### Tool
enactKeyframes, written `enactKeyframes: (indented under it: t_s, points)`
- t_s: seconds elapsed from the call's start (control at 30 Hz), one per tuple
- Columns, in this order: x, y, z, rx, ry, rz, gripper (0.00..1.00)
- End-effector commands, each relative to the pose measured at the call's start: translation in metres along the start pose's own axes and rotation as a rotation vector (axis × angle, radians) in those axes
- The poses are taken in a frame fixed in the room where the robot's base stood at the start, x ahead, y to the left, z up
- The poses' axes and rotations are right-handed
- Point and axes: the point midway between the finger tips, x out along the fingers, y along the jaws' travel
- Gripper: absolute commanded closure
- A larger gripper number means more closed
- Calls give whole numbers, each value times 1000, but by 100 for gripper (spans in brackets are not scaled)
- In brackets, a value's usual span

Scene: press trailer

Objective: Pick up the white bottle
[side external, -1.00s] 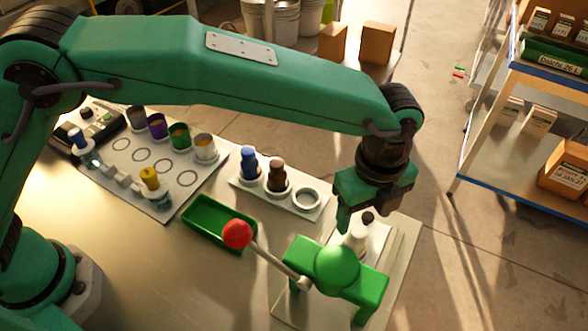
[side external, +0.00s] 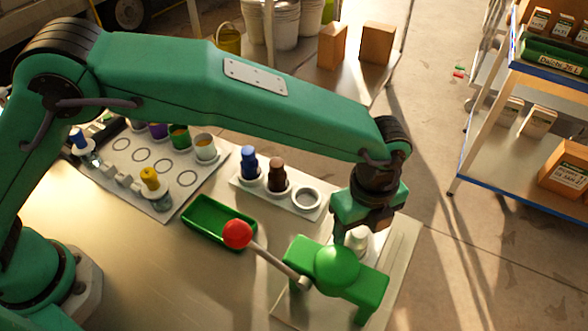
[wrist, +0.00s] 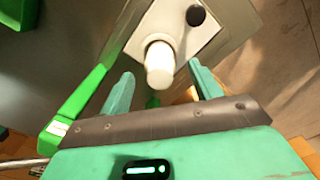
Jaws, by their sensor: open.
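The white bottle (wrist: 160,62) stands between and slightly beyond my fingertips in the wrist view, its narrow top towards the camera. In the side view the bottle (side external: 357,239) shows only in part, below my gripper and behind the green press. My gripper (side external: 359,228) is over the bottle, pointing down. In the wrist view my gripper (wrist: 160,72) is open, with one finger on each side of the bottle's top and a visible gap on both sides. The bottle's lower part is hidden in the side view.
The green press (side external: 337,265) with its red-knobbed lever (side external: 237,234) stands close beside the bottle. A green tray (side external: 215,222) and a white rack (side external: 304,205) with blue and brown bottles lie to the left. A dark round knob (wrist: 196,15) is near the bottle.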

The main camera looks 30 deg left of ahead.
Motion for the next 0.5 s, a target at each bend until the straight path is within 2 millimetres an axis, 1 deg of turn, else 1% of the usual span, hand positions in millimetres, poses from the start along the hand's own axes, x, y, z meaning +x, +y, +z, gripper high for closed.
enactKeyframes:
  t_s: [0.03,0.2,0.33,0.5]
  points:
    - [7,0,0,0,0,2,37]
    - [25,1,1,0,0,2,37]
    - [31,0,1,0,0,-1,37]
    - [32,0,0,0,0,-1,37]
